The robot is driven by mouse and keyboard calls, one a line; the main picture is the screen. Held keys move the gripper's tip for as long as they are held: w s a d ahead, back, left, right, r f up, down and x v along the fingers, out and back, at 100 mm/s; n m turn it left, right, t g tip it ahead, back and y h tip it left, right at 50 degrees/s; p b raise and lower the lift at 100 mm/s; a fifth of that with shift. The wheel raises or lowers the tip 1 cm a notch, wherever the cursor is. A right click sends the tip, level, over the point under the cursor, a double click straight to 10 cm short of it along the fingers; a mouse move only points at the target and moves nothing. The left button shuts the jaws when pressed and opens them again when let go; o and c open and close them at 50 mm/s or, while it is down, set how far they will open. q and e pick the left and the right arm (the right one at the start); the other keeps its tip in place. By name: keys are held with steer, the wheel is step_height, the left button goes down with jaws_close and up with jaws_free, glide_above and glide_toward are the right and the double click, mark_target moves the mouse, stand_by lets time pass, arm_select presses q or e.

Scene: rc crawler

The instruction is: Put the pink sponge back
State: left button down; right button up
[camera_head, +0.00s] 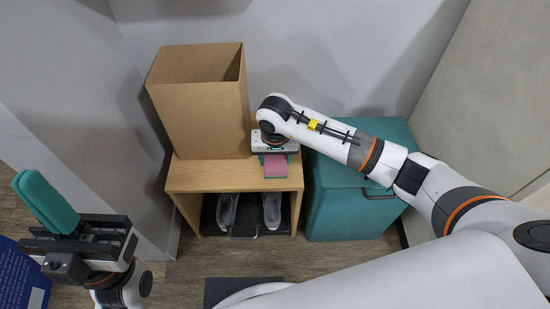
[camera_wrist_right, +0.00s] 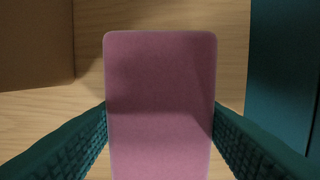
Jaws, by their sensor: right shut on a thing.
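The pink sponge (camera_head: 275,166) is held in my right gripper (camera_head: 275,158), over the front right part of the wooden bench's top (camera_head: 212,175). In the right wrist view the sponge (camera_wrist_right: 160,100) sits between the two ribbed teal fingers, with its far end sticking out past them toward the wood. I cannot tell whether it touches the bench top. My left gripper (camera_head: 48,203) is at the lower left, away from the bench. Its teal finger points up and left; the gap between its fingers cannot be made out.
A tall open cardboard box (camera_head: 200,118) stands on the bench's left part, left of the sponge. A teal cabinet (camera_head: 345,210) stands close on the bench's right. Grey shoes (camera_head: 271,210) lie on a dark tray under the bench. A blue box (camera_head: 22,280) is at the lower left.

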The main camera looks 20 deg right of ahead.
steer(key=shift+f, duration=0.1)
steer(key=o, duration=0.9)
